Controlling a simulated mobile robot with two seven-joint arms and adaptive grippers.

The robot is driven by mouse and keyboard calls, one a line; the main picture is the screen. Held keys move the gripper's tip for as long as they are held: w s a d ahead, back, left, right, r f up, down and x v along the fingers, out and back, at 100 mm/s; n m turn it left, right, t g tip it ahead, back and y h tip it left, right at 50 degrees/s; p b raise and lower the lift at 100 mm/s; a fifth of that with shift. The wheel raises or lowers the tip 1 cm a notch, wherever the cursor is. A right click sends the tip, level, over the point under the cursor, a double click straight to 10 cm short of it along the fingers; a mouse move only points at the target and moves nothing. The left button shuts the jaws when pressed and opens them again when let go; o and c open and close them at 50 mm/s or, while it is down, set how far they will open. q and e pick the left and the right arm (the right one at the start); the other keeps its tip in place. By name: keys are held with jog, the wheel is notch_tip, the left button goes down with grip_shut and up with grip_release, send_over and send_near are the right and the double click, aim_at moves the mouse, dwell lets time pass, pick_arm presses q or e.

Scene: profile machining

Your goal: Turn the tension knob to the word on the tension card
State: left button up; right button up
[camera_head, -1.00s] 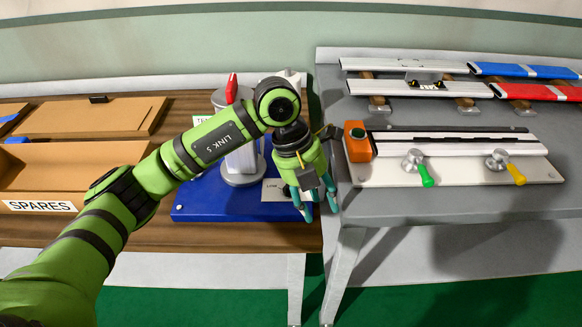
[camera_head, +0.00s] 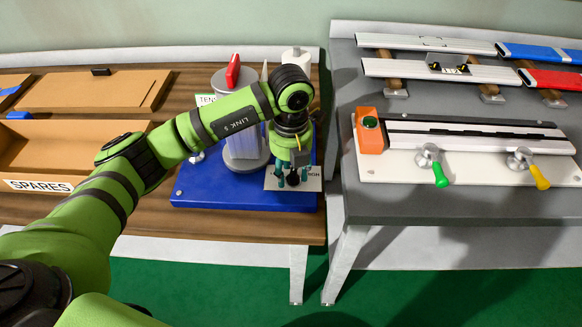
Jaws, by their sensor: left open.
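The tension unit has a blue base (camera_head: 240,200) on the wooden bench, with a grey spool-like cylinder (camera_head: 243,150) standing on it. A white dial plate (camera_head: 312,180) lies at the base's front right; part of a word ending in "GH" shows on it. A dark round knob (camera_head: 292,181) shows on the plate, mostly hidden by my left gripper. My left gripper (camera_head: 292,182) points down over it with open fingers; I cannot tell if they touch it. The tension card (camera_head: 206,100) stands behind the arm; only "TEN" is readable. My right gripper is not in view.
An open box marked SPARES (camera_head: 40,186) is at left. A red-topped part (camera_head: 233,71) rises above the cylinder. The grey table (camera_head: 450,215) at right holds a clamping fixture (camera_head: 470,165) with green and yellow handles, an orange button box (camera_head: 369,130) and profiles behind.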

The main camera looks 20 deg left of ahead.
pick_arm(q)
jog(key=shift+c, duration=0.4)
jog(key=c, duration=0.7)
grip_shut()
jog(key=shift+f+n, duration=0.1)
jog(key=shift+n, duration=0.2)
jog(key=shift+n+b, duration=0.4)
jog(key=shift+n, duration=0.2)
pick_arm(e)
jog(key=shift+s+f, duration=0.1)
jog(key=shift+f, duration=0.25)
